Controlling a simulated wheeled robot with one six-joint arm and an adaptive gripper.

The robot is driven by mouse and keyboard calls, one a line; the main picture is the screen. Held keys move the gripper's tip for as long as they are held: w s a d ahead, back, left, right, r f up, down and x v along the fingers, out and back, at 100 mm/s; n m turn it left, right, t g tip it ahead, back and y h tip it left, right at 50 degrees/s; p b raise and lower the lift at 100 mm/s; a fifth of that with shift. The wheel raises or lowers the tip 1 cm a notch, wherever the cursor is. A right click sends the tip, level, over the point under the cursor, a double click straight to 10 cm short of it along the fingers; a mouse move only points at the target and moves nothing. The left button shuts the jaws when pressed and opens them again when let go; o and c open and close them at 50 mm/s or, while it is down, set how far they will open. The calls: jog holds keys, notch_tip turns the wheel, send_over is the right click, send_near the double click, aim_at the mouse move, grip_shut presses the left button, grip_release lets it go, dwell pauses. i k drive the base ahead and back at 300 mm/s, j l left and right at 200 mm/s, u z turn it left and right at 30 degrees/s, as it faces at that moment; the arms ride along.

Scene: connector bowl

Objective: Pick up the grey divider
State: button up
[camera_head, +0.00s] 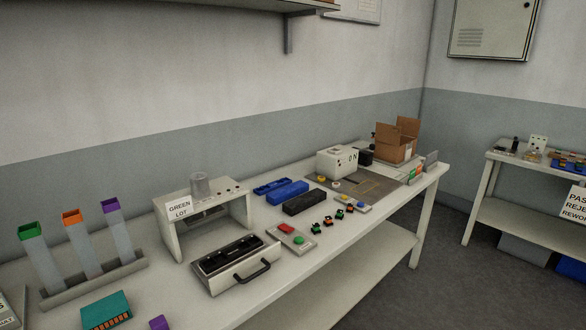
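A small grey upright panel (431,161) stands near the far right end of the long white workbench (330,238). It looks like the grey divider, but it is too small to be sure. Small cards with green and orange marks (414,173) stand just left of it. My gripper is not in view.
An open cardboard box (394,148) and a white device (337,163) stand behind a dark mat (352,188). Blue and black trays, small connectors, a button box (291,238), a handled fixture (236,264) and coloured-top tubes (84,246) occupy the bench.

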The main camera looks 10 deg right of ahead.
aim_at(431, 159)
jog(key=i+l, duration=0.25)
jog(key=l, duration=0.4)
jog(key=i+l+u, duration=0.15)
jog(key=i+l, duration=0.15)
jog(key=l, duration=0.35)
jog(key=i+l, duration=0.25)
jog(key=l, duration=0.4)
jog(key=i+l+u, duration=0.15)
jog(key=l, duration=0.55)
jog(key=i+l, duration=0.3)
jog(key=l, duration=0.4)
jog(key=i+l+u, duration=0.15)
jog(key=l, duration=0.5)
jog(key=i+l, duration=0.2)
jog(key=l, duration=0.55)
jog(key=i+l+u, duration=0.15)
jog(key=l, duration=0.55)
